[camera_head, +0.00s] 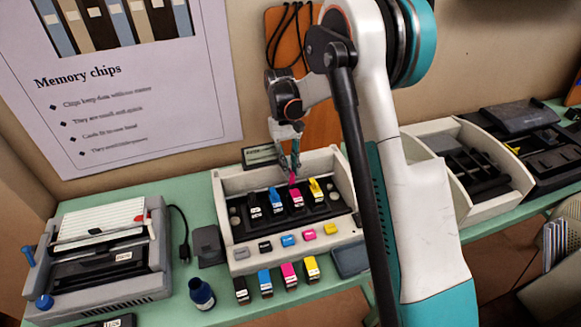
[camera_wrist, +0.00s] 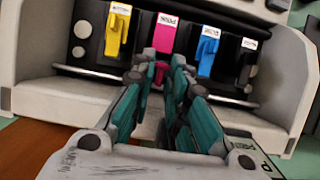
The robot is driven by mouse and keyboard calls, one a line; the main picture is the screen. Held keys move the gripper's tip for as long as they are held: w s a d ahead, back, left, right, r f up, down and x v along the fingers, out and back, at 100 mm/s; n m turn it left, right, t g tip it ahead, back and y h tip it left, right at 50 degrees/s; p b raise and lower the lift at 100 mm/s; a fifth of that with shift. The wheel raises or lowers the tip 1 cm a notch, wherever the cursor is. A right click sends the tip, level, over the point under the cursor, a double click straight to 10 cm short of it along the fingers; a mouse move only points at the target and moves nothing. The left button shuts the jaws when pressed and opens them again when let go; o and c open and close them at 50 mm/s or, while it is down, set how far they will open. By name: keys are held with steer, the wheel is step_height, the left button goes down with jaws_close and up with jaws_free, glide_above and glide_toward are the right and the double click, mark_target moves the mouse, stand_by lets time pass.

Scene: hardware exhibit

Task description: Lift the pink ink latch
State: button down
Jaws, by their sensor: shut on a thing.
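The pink ink latch (camera_head: 293,179) sticks up in the row of latches inside the beige printer housing. In the wrist view the pink latch (camera_wrist: 161,70) shows between and beyond my fingertips, under a white label. My gripper (camera_head: 290,163) reaches down to it from above, and it also shows in the wrist view (camera_wrist: 158,78). The gripper is shut on the pink latch. The fingers partly hide the latch. The black, blue and yellow latches (camera_wrist: 118,30) stand beside it, with the blue latch (camera_wrist: 207,50) on the other side.
The printer (camera_head: 228,246) has several coloured buttons on its front, with ink cartridges (camera_head: 289,274) before it. A grey binding machine (camera_head: 105,250) and an ink bottle (camera_head: 202,294) stand to the left. An opened beige unit (camera_head: 480,172) stands to the right on the green table.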

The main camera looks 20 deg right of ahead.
steer(key=c, duration=1.8)
jaws_free()
steer(key=v, duration=1.2)
steer(key=shift+s+r, duration=0.1)
